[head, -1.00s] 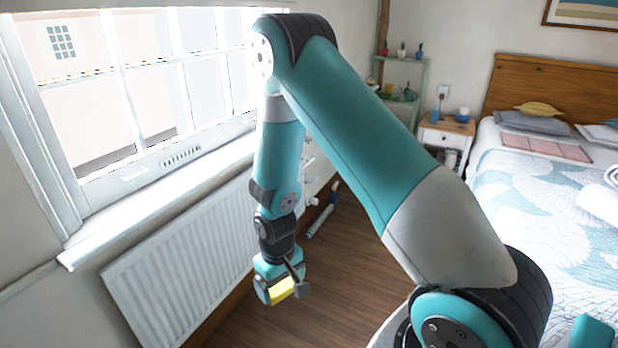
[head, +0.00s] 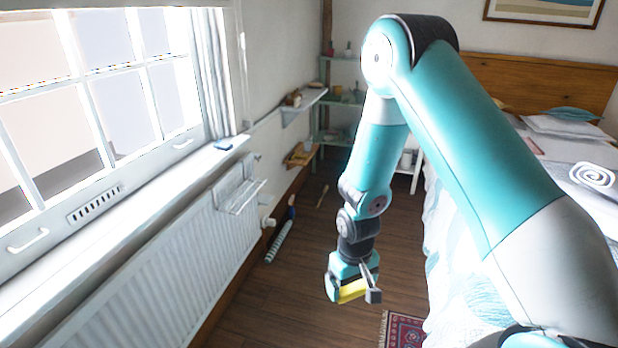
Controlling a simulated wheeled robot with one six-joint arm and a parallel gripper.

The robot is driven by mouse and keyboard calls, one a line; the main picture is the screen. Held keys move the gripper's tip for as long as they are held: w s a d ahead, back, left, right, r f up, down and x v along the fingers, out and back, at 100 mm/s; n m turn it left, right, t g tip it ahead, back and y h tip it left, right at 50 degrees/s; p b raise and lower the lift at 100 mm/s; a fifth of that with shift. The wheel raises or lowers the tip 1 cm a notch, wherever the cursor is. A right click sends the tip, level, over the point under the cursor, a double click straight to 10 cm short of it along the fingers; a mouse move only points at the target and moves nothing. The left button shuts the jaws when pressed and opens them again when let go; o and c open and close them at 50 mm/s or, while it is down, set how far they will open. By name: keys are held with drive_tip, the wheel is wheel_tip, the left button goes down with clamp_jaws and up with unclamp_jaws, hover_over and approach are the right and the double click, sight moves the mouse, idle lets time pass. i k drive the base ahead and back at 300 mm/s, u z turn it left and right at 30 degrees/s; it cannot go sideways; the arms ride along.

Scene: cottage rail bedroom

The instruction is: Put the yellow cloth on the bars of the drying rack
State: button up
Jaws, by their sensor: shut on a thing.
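My gripper (head: 354,292) hangs low over the wooden floor, near the middle of the head view. It is shut on the yellow cloth (head: 350,291), of which a small part shows between the fingers. A white rack with bars (head: 240,193), which looks like the drying rack, hangs on the radiator to the left of my gripper and farther off. The cloth is apart from the rack. My arm stands between the camera and part of the room behind.
The white radiator (head: 165,280) runs along the left wall under the windowsill. A striped roll (head: 280,242) lies on the floor by it. A small wall shelf (head: 303,101) is farther back. The bed (head: 450,265) is at right, with a red rug (head: 403,330) beside it. Floor between is clear.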

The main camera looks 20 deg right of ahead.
sight(245, 193)
drive_tip(key=z, duration=0.65)
drive_tip(key=i, duration=1.7)
drive_tip(key=u, duration=0.85)
drive_tip(key=i, duration=0.7)
drive_tip(key=u, duration=0.75)
